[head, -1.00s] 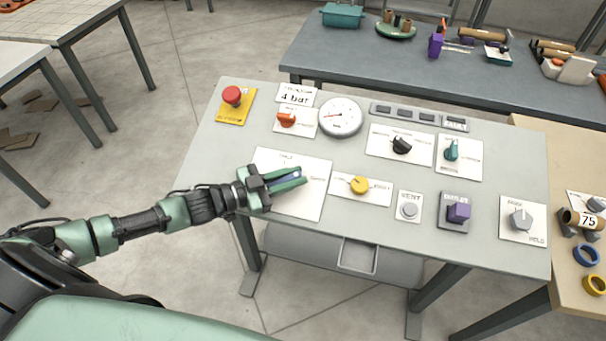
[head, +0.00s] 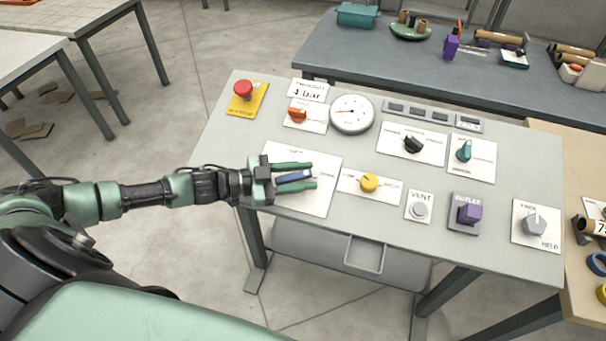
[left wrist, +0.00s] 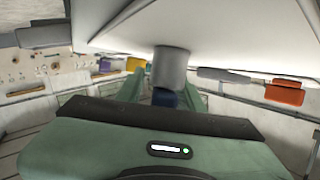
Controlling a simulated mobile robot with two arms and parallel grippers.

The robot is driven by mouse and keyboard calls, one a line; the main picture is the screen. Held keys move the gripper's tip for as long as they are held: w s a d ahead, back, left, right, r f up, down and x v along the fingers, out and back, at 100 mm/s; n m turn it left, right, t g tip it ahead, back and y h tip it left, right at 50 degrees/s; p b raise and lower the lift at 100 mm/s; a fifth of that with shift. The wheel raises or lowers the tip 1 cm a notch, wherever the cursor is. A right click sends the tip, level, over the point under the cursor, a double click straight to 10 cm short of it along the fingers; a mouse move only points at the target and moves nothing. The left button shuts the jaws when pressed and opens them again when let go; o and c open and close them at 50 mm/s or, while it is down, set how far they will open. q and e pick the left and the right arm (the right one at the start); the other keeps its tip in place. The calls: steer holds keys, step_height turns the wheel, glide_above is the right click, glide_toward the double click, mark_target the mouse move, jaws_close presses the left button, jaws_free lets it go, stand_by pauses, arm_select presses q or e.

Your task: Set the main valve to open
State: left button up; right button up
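The main valve looks to be the blue lever handle (head: 294,176) on a white plate (head: 305,205) at the panel's left front. The handle lies roughly crosswise, its free end toward the label at the plate's right. The plate's labels are too small to read surely. My left gripper (head: 314,175) is open, with one green finger on each side of the handle and gaps visible between. In the left wrist view, the blue handle (left wrist: 165,98) shows between the fingers, below a grey cylinder (left wrist: 169,68). My right gripper is not in view.
A yellow knob (head: 369,183) sits right of the valve plate, then a vent button (head: 420,210) and a purple knob (head: 470,213). A red mushroom button (head: 243,89), an orange knob (head: 297,115) and a gauge (head: 352,114) stand behind.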

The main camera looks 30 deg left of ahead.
mark_target(283, 179)
arm_select(q)
steer(key=shift+a, duration=0.1)
steer(key=shift+s+a, duration=0.25)
steer(key=b+v, duration=0.1)
steer(key=v, duration=0.4)
steer(key=shift+s+a, duration=0.2)
steer(key=shift+s+a+r+b, duration=0.2)
steer(key=shift+s+a+b, duration=0.1)
steer(key=shift+s+a, duration=0.2)
